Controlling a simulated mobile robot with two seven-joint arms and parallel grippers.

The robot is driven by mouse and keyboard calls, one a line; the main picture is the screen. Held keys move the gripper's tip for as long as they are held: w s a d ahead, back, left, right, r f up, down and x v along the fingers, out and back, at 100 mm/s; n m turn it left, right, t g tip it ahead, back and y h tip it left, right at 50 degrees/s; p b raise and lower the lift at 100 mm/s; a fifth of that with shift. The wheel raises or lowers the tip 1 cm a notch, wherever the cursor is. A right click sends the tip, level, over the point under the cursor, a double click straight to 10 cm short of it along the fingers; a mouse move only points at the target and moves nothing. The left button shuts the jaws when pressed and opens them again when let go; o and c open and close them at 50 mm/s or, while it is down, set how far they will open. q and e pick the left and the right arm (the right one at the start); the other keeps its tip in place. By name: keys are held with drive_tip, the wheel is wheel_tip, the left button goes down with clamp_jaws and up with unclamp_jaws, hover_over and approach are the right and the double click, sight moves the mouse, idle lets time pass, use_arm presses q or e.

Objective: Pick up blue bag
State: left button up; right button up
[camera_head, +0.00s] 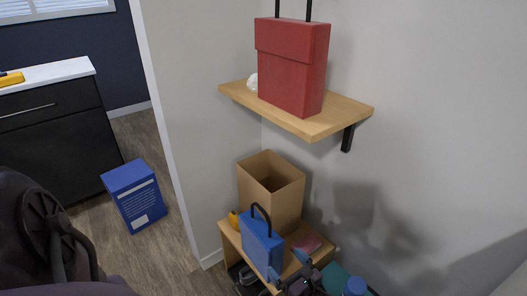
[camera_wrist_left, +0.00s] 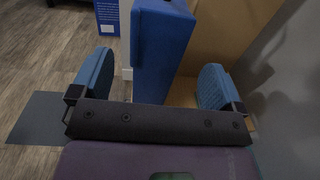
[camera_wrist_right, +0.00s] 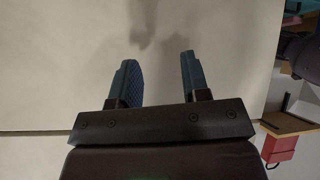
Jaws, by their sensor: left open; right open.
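The blue bag (camera_head: 260,246) stands upright on a low wooden bench, its black handle arched above it. My left gripper (camera_head: 289,267) is at the bag's right side in the head view, with its blue fingers spread. In the left wrist view, the blue bag (camera_wrist_left: 160,50) rises between the two open fingers, with a visible gap on each side. My right gripper (camera_wrist_right: 159,66) is open and empty in front of a pale surface, away from the bag. I cannot make it out in the head view.
An open cardboard box (camera_head: 286,204) stands behind the bag on the bench (camera_head: 230,240). A yellow item (camera_head: 233,219) and a pinkish item (camera_head: 308,244) lie near it. A wall shelf (camera_head: 345,112) above holds a red bag (camera_head: 287,80). A blue box (camera_head: 133,197) stands on the floor.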

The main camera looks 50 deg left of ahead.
sight(278, 254)
use_arm(q)
drive_tip(key=a, duration=0.6)
drive_tip(key=shift+w+a+b, duration=0.35)
drive_tip(key=shift+w+a, duration=0.05)
drive_tip(key=shift+a, duration=0.3)
drive_tip(key=shift+r, duration=0.1)
drive_tip(key=c, duration=1.5)
